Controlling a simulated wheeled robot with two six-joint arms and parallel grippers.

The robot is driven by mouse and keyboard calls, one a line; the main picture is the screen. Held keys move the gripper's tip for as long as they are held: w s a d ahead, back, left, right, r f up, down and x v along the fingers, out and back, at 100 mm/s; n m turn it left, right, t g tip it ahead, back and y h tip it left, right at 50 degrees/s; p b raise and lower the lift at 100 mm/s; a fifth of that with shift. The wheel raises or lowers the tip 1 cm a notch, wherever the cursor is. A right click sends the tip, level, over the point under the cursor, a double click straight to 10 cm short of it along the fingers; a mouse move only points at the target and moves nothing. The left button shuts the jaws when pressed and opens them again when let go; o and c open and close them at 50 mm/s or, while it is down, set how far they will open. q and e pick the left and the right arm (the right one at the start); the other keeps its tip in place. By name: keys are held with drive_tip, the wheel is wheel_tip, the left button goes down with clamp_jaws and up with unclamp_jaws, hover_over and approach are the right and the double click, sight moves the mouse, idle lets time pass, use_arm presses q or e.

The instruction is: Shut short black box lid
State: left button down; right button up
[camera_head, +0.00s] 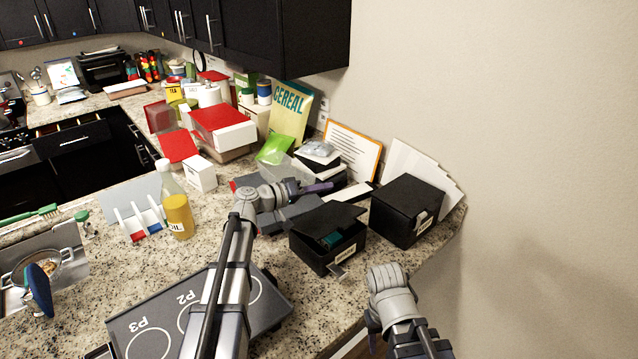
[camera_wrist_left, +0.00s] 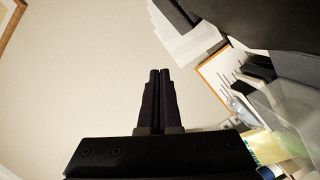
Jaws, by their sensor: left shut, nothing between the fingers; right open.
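The short black box (camera_head: 314,258) stands near the counter's right front edge, a white label on its front. Its black lid (camera_head: 327,217) is partly raised, leaving a gap at the front where something teal (camera_head: 331,240) shows inside. My left gripper (camera_head: 328,187) is behind and above the lid, apart from it, pointing right. Its fingers are together and empty, as the left wrist view (camera_wrist_left: 160,74) also shows. My right gripper (camera_head: 371,326) is low, in front and to the right of the box. It is open, its fingers mostly hidden by its own wrist.
A taller black box (camera_head: 404,213) stands close on the right, with white sheets (camera_head: 425,170) behind it. An orange-framed board (camera_head: 353,150) leans on the wall. An oil bottle (camera_head: 177,208) stands left.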

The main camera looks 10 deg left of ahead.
sight(345, 243)
use_arm(q)
drive_tip(key=s+d+f+m+b, duration=0.2)
drive_tip(key=d+f, duration=0.1)
drive_tip(key=s+d+f+m+y+b, duration=0.1)
drive_tip(key=s+f+b, duration=0.1)
drive_tip(key=shift+d+f+m, duration=0.25)
drive_tip(key=shift+d+m, duration=0.15)
drive_tip(key=shift+s+d+f+m+t+y+b, duration=0.3)
drive_tip(key=shift+d+f+m+b, duration=0.25)
drive_tip(key=shift+f+b, duration=0.85)
drive_tip(key=shift+s+d+f+m+t+y+b, duration=0.1)
drive_tip(key=shift+s+d+f+m+y+b, duration=0.3)
drive_tip(key=shift+f+b, duration=1)
drive_tip(key=shift+s+d+f+m+t+y+b, duration=0.15)
drive_tip(key=shift+s+d+f+m+b, duration=0.3)
drive_tip(key=shift+f+m+b, duration=0.7)
drive_tip(key=shift+w+f+n, duration=0.1)
drive_tip(key=shift+f+n, duration=0.2)
drive_tip(key=shift+f, duration=0.1)
wheel_tip(345, 243, up, 5)
drive_tip(key=p, duration=0.5)
drive_tip(key=f+p+v, duration=0.1)
drive_tip(key=v, duration=0.8)
drive_tip(key=shift+s+a, duration=0.2)
drive_tip(key=shift+s, duration=0.3)
